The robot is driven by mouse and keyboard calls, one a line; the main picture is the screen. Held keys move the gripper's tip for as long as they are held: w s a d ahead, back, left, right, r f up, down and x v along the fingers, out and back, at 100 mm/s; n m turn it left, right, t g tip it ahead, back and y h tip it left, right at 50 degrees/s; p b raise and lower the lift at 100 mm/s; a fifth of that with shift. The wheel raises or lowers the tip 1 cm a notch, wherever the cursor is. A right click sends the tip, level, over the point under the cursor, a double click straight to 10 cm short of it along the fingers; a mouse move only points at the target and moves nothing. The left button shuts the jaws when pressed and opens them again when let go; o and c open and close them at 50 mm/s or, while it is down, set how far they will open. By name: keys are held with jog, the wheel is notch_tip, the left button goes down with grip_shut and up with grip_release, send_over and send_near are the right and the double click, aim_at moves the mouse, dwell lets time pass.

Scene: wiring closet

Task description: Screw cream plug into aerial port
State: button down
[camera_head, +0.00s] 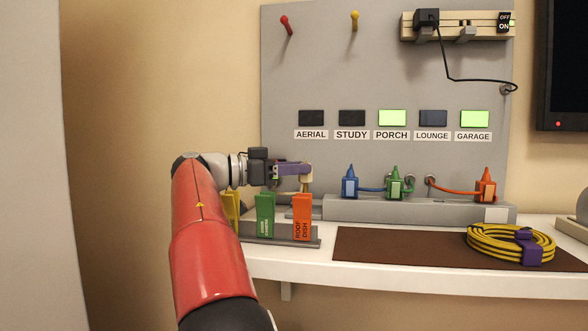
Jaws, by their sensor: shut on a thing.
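My gripper (303,170) is at the left end of the wall panel, below the AERIAL label (311,134). It is shut on the cream plug (306,184), of which a small pale part shows at the fingertips. The aerial port is not clearly visible; my gripper and the plug cover the area below the label. I cannot tell whether the plug touches or sits in the port. The AERIAL indicator (311,117) is dark.
Blue (349,187), green (395,187) and orange (485,189) plugs stand on a grey ledge (430,213) to the right. A rack with yellow, green (265,214) and orange (302,217) tags sits below my gripper. A yellow cable coil (497,243) lies on the brown mat (400,251).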

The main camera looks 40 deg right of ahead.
jog(key=shift+w+f+b, duration=0.1)
jog(key=shift+f+b, duration=0.2)
jog(key=shift+f, duration=0.15)
jog(key=shift+r, duration=0.1)
jog(key=shift+r+p, duration=0.5)
jog(key=shift+r, duration=0.1)
jog(key=c, duration=1.1)
grip_release()
jog(key=shift+o, duration=0.2)
jog(key=shift+v, duration=2.5)
jog(key=shift+a, duration=0.15)
